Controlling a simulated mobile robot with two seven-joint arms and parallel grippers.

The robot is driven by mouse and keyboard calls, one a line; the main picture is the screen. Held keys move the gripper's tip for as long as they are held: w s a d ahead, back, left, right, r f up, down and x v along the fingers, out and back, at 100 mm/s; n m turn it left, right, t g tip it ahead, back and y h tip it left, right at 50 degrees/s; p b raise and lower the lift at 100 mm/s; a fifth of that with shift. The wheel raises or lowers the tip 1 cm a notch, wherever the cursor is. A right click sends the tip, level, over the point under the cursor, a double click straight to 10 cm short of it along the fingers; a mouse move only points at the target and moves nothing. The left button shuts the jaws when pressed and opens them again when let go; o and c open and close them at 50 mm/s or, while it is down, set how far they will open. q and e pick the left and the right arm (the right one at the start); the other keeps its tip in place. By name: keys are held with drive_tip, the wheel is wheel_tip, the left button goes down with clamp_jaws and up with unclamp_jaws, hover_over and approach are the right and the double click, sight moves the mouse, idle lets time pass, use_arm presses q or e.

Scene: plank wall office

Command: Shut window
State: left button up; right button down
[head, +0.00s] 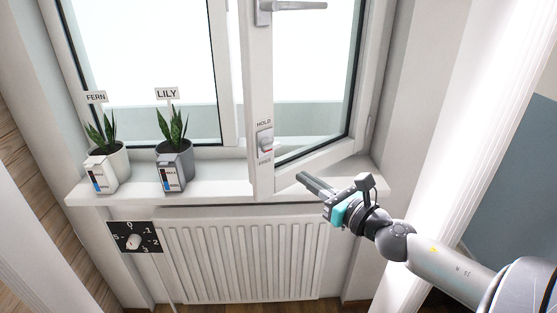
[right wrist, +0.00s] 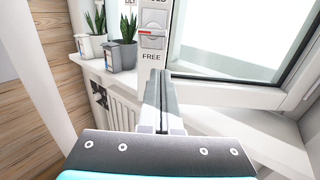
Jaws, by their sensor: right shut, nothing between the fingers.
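The white window sash (head: 261,90) stands open, swung inward, its free edge toward me and its far side at the right of the frame. Its grey handle (head: 290,6) points right at the top of the head view. A rocker switch (head: 265,142) sits low on the sash edge between the labels HOLD and FREE; it also shows in the right wrist view (right wrist: 152,40). My right gripper (head: 302,178) is shut and empty, just right of the sash's lower corner above the sill. Whether it touches the sash I cannot tell. My left gripper is not in view.
Two potted plants, labelled FERN (head: 107,160) and LILY (head: 174,160), stand on the left of the white sill (head: 220,188). A radiator (head: 240,255) and a black dial plate (head: 134,237) are below. The sill is bare between LILY and the sash.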

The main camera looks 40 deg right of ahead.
sight(271, 155)
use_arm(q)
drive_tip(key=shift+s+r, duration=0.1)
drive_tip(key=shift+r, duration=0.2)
use_arm(e)
drive_tip(key=shift+w+a, duration=0.15)
drive_tip(key=shift+w, duration=2.45)
drive_tip(key=shift+w+a, duration=0.15)
drive_tip(key=shift+w, duration=2.4)
use_arm(q)
drive_tip(key=shift+p, duration=0.3)
use_arm(e)
drive_tip(key=shift+w, duration=0.15)
